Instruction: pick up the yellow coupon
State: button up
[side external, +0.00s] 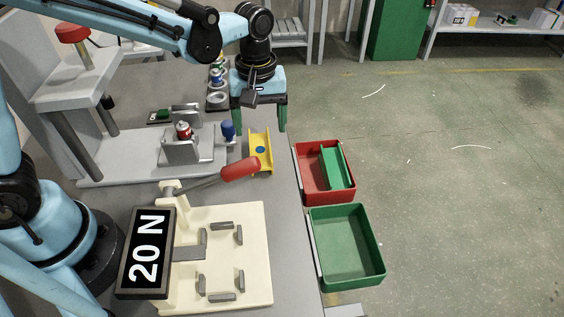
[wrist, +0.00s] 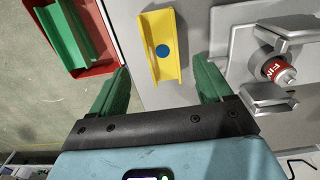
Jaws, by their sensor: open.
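The yellow coupon (side external: 261,152) is a channel-shaped piece with a blue dot, lying on the grey table near its right edge. In the wrist view the yellow coupon (wrist: 160,47) lies ahead of the fingers and roughly between their lines, nearer the middle. My gripper (side external: 260,124) points down, with its green fingers apart, above and just behind the coupon in the side view. In the wrist view my gripper (wrist: 167,82) is open with nothing between its fingers.
A red bin (side external: 325,194) holding a green channel piece (side external: 336,166) and an empty green bin (side external: 347,247) stand beyond the table edge. A red-handled lever (side external: 240,169) reaches close to the coupon. A grey fixture (side external: 196,149) with a red-and-silver part stands left; a 20 N display (side external: 146,252) is in front.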

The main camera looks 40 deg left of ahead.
aim_at(260, 150)
jog(key=shift+a+f, duration=0.2)
jog(key=shift+f, duration=3.4)
jog(key=c, duration=1.4)
